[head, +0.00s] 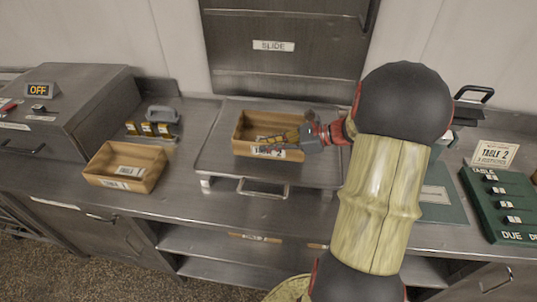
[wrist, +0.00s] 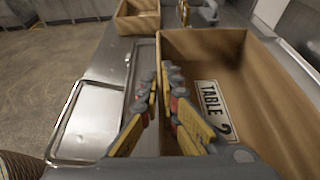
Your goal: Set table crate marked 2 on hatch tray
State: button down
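The crate marked Table 2 (head: 240,128) is a tan open-topped box. It sits on the metal hatch tray (head: 215,150) below the hatch labelled SLIDE. In the wrist view the crate (wrist: 262,75) fills the right side, with its TABLE 2 label (wrist: 214,108) readable, and the bare tray (wrist: 143,62) shows to its left. My gripper (head: 258,140) reaches in from the right at the crate. In the wrist view its fingertips (wrist: 159,82) are close together, at the crate's near wall edge. Whether they touch or pinch that wall is unclear.
A second tan crate (head: 92,180) stands left of the tray on the counter. Behind it is a rack with yellow items (head: 150,130); a grey machine marked OFF (head: 75,105) is far left. A green panel (head: 500,205) and Table 2 card (head: 492,154) are at right.

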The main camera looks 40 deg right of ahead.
aim_at(269, 157)
jog(key=shift+d+f+b, duration=0.1)
jog(key=shift+f+b, duration=0.65)
jog(key=shift+f, duration=0.8)
jog(key=shift+f, duration=0.15)
jog(key=c, duration=2.1)
grip_release()
jog(key=shift+o, duration=0.3)
